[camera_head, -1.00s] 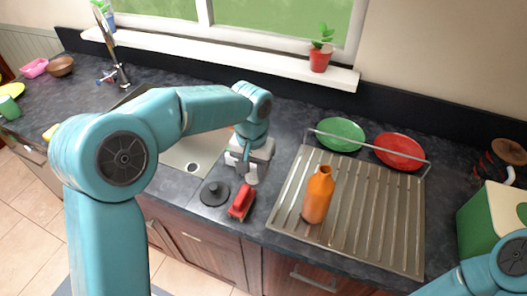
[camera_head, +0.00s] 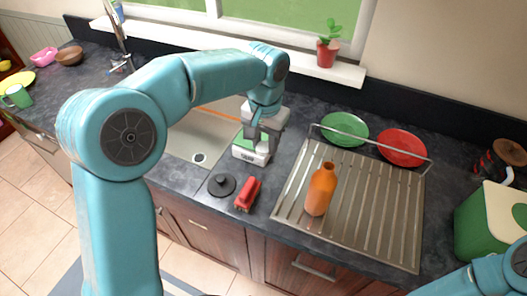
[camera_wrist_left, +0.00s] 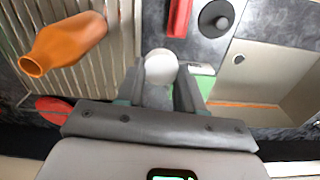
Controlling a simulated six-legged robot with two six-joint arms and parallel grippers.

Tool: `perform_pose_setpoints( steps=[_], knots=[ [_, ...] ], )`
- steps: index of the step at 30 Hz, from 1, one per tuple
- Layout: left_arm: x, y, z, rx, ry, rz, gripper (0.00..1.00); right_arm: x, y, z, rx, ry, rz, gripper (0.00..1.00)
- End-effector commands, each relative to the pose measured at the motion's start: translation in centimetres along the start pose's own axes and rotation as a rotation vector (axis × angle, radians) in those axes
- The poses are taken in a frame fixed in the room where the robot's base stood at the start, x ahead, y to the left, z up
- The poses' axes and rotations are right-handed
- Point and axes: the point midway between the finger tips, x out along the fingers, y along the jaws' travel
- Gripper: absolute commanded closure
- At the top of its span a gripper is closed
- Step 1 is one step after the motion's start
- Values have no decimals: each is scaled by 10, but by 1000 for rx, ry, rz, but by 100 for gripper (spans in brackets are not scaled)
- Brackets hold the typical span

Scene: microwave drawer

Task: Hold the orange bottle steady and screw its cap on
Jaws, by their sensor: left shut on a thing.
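The orange bottle (camera_head: 320,190) stands upright on the ribbed metal drainboard, its top open. In the left wrist view, it (camera_wrist_left: 62,44) is at the upper left, with its open mouth toward the lower left. My left gripper (camera_head: 264,143) points down over the counter between the sink and drainboard, left of the bottle and apart from it. In the left wrist view, it is shut on a round white thing (camera_wrist_left: 160,66), which looks like the cap. In the head view the fingers mostly hide it. My right gripper is out of view.
A green-and-white block (camera_head: 250,150) sits by the sink, close to my left gripper. A red brush (camera_head: 248,194) and black sink plug (camera_head: 222,185) lie nearer the front. Green (camera_head: 345,129) and red (camera_head: 402,148) plates stand behind the drainboard (camera_head: 375,225). A green box (camera_head: 485,220) stands right.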

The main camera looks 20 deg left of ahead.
Motion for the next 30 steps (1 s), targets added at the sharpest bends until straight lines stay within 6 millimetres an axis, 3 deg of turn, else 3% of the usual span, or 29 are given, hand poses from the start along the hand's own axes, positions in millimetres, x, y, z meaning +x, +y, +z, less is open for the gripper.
perform_pose_setpoints(
  steps=[5,9,15,20,30],
  knots=[
    [-40,43,-20,106,4,0,91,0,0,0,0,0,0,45],
    [-65,92,-30,197,1,0,91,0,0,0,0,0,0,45],
    [-76,144,-31,286,-2,-1,91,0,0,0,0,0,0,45],
    [-76,156,-28,312,-1,-1,91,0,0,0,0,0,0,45],
    [-75,156,-28,311,-1,-1,91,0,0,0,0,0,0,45]
  ],
)
